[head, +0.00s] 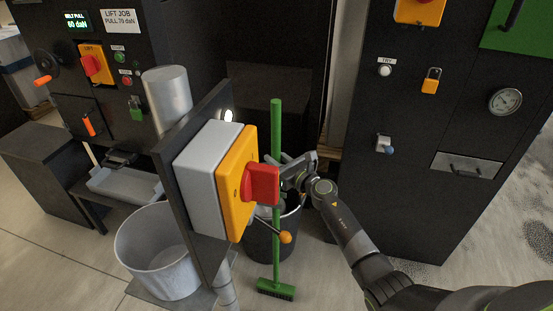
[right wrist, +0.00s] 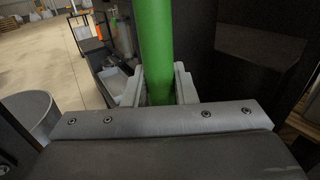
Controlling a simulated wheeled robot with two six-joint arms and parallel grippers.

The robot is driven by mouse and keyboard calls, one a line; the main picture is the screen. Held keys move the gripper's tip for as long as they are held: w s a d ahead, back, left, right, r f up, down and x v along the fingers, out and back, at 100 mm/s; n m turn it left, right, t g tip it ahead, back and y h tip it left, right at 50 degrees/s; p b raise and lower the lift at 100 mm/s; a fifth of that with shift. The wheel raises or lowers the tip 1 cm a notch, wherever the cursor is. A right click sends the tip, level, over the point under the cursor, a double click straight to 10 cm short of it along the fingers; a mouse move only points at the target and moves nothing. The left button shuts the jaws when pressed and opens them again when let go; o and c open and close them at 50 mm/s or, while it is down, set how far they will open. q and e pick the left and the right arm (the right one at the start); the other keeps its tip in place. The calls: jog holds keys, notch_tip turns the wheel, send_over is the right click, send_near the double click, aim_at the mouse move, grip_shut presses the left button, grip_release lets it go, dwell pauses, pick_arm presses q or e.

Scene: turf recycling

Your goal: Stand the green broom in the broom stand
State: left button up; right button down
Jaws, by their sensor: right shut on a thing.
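The green broom (head: 276,130) is upright, with its handle up and its brush head low, near the floor. My right gripper (head: 290,168) is shut on the handle about a third of the way down from its top. In the right wrist view the green handle (right wrist: 156,50) passes between the two grey jaws (right wrist: 158,88). The red switch knob partly hides the handle in the head view. A dark round bucket-like container (head: 262,241) stands just behind the lower handle; I cannot tell whether it is the broom stand. My left gripper is out of view.
A pale bucket (head: 160,250) stands left. A black cabinet (head: 440,120) rises right.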

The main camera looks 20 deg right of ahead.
jog(key=shift+f, duration=0.1)
jog(key=c, duration=1.1)
grip_release()
jog(key=shift+o, duration=1)
jog(key=shift+s+f, duration=0.1)
jog(key=shift+f, duration=0.1)
jog(key=shift+o, duration=0.7)
jog(key=shift+r, duration=0.1)
jog(key=v, duration=1.7)
jog(key=shift+s, duration=0.2)
